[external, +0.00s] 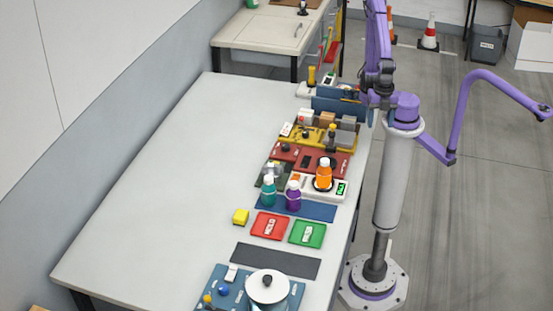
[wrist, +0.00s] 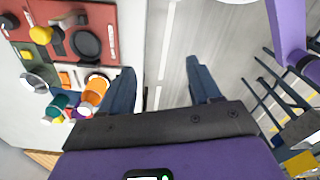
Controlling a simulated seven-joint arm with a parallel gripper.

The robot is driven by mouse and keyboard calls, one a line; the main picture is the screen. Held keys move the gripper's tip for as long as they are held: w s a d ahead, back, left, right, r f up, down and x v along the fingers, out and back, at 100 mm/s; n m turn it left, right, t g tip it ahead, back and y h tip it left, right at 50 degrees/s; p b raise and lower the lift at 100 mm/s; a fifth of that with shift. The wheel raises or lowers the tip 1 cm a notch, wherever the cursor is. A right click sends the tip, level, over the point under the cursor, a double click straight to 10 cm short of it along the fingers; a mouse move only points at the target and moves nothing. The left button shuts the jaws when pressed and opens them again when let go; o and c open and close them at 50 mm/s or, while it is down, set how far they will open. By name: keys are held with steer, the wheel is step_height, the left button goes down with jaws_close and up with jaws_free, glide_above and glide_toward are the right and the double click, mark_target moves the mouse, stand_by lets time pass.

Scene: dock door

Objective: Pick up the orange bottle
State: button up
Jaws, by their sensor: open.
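The orange bottle (external: 324,174) with a pale cap stands upright on the dark round plate of a white scale (external: 337,190) with a green display. In the wrist view the orange bottle (wrist: 95,91) is left of my gripper, outside the jaws. My gripper (wrist: 160,68) is open, with two dark blue fingers and nothing between them but floor far below. In the external view my arm's purple links rise at the table's right edge, behind the scale; the fingers are hard to make out there.
A teal bottle (external: 269,191) and a purple bottle (external: 293,195) stand close to the orange one. Several fixtures stand behind. The table's left side is clear.

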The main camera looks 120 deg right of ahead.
steer(key=shift+f, duration=0.1)
steer(key=n+t+h, duration=1.1)
steer(key=n+t, duration=0.3)
steer(key=n, duration=0.2)
glide_toward(325, 160)
steer(key=w+d, duration=0.1)
steer(key=w+d+f, duration=0.1)
steer(key=w+d, duration=0.1)
steer(key=shift+w+f, duration=0.15)
steer(key=shift+w, duration=0.15)
steer(key=shift+x, duration=2.7)
steer(key=shift+w+a, duration=0.1)
steer(key=shift+a, duration=0.05)
jaws_close()
